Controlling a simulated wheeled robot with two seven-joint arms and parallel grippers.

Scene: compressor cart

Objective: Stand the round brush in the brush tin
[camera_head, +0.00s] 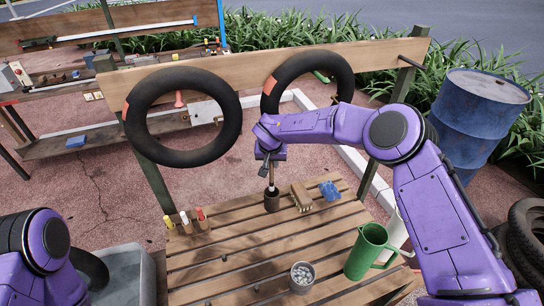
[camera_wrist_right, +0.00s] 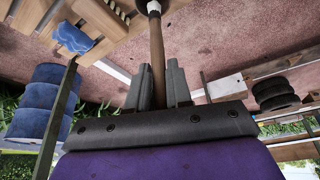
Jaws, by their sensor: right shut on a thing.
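My right gripper (camera_head: 266,168) is shut on the wooden handle of the round brush, above the slatted bench (camera_head: 230,257). In the right wrist view the brush handle (camera_wrist_right: 157,55) runs between the two fingers (camera_wrist_right: 158,82), with a pale collar at the top edge. In the head view the brush (camera_head: 271,183) hangs roughly upright, and its lower end meets the mouth of the dark brush tin (camera_head: 272,203). The bristles are hidden, and I cannot tell how deep they sit. My left gripper is out of view; only part of the left arm shows at lower left.
A flat wooden brush (camera_head: 301,197) and blue cloth (camera_head: 330,190) lie just right of the tin. A green jug (camera_head: 368,253) and a can of small parts (camera_head: 302,276) stand nearer. Handled tools (camera_head: 186,220) stand left. Two black tyres (camera_head: 137,108) hang behind.

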